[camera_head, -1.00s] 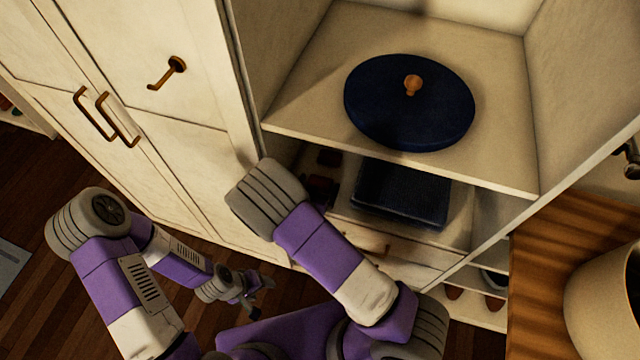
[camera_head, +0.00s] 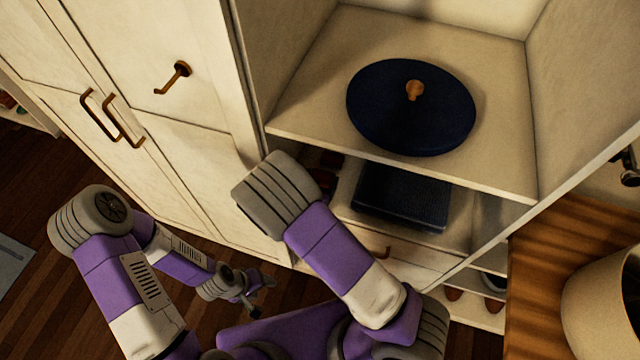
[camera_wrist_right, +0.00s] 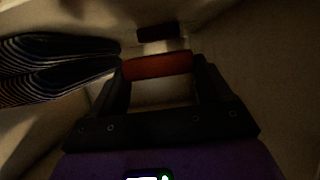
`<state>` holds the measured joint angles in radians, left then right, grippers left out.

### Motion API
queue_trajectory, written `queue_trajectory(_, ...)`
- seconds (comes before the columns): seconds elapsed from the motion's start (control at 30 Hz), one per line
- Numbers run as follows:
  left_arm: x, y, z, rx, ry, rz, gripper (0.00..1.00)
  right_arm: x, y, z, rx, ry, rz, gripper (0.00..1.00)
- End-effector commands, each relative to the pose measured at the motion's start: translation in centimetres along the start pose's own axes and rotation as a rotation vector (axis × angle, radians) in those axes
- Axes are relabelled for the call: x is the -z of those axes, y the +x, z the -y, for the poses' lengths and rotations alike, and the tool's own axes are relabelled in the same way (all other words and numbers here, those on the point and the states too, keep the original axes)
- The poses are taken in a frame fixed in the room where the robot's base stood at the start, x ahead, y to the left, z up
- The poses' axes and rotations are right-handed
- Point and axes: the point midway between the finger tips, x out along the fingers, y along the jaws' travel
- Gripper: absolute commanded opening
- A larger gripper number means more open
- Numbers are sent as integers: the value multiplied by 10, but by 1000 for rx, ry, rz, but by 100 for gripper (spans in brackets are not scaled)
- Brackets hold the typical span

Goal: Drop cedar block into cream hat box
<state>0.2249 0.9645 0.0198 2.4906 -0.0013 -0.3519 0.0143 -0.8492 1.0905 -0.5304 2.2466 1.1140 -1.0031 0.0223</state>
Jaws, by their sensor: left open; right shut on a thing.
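In the right wrist view a reddish-brown block, which looks like the cedar block (camera_wrist_right: 157,66), sits between the fingertips of my right gripper (camera_wrist_right: 160,74), which is shut on it. In the head view this gripper is hidden; its arm reaches toward the lower compartment of the open cabinet. A cream round container, which looks like the hat box (camera_head: 601,300), stands at the right edge, partly cut off. My left gripper (camera_head: 252,297) is open and empty, low over the floor, far from the box.
A dark blue round lid-like thing (camera_head: 411,120) with a knob lies on the cabinet shelf (camera_head: 310,110). Below are a dark blue bin (camera_head: 405,195) and dark red items. A second dark red block (camera_wrist_right: 158,32) and striped folded fabric (camera_wrist_right: 50,65) are near my right gripper. A wooden top (camera_head: 540,270) supports the box.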

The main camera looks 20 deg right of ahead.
Motion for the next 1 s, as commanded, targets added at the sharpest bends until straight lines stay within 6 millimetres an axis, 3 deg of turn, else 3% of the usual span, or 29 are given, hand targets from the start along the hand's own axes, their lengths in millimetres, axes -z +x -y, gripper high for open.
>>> queue_trajectory(0.1, 0, -10, -4, 0, 0, 0, 62, 26, -11, 1, 3, 3, 0, 49)
queue_trajectory(0.3, -1, -17, -6, 0, 0, 0, 62, 49, -21, 0, 1, 0, 0, 49)
queue_trajectory(0.77, -1, -17, -6, 0, 0, 0, 62, 54, -21, -1, 6, -4, 1, 49)
queue_trajectory(1.0, -1, -17, -6, 0, 0, 0, 62, 65, -3, -10, 117, -49, 3, 49)
